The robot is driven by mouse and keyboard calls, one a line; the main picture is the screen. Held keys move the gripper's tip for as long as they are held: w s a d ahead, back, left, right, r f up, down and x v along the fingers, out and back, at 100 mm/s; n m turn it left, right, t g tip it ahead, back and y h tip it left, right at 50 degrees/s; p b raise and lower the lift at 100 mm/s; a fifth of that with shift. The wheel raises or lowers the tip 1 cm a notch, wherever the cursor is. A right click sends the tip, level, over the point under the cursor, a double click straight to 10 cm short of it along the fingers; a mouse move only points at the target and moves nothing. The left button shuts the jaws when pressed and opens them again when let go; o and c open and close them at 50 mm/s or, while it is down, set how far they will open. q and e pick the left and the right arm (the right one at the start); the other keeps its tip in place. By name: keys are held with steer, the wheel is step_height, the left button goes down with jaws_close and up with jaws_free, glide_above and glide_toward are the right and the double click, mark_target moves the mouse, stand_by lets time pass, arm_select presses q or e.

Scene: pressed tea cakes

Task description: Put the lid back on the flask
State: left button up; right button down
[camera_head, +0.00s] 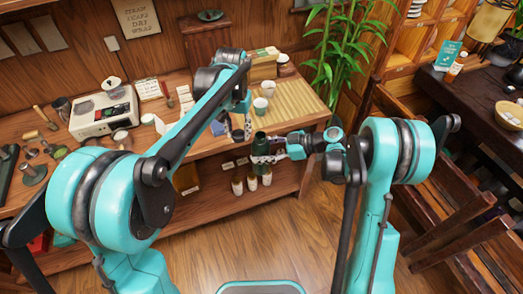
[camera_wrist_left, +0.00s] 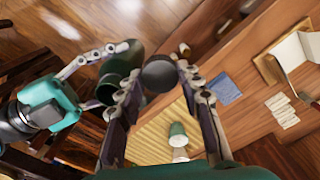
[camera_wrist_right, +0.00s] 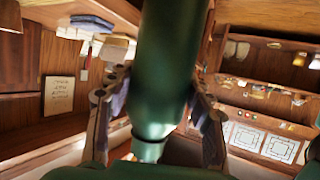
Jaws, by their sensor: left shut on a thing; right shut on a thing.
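The dark green flask (camera_head: 261,146) is upright in front of the table edge, in the head view. My right gripper (camera_head: 267,158) is shut around its body. In the right wrist view the flask (camera_wrist_right: 170,60) fills the space between the fingers, its narrower neck (camera_wrist_right: 148,150) at the bottom. My left gripper (camera_wrist_left: 160,68) is shut on the dark round lid (camera_wrist_left: 160,76). In the left wrist view the lid is beside the flask (camera_wrist_left: 121,66), overlapping its outline; the gap between them cannot be judged. In the head view the lid is hard to make out.
The wooden table with a bamboo mat (camera_head: 300,98) and pale cups (camera_head: 260,104) is behind the grippers. Several bottles (camera_head: 252,181) stand on the lower shelf below. A potted plant (camera_head: 345,50) is at the back right. The floor in front is clear.

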arm_select(q)
steer(key=d+r+m, duration=0.1)
steer(key=d+r, duration=0.6)
steer(key=shift+s+r+m, duration=0.25)
steer(key=shift+s+m, duration=0.05)
steer(key=shift+f, duration=2.05)
steer(key=shift+f, duration=0.85)
steer(key=shift+f, duration=0.55)
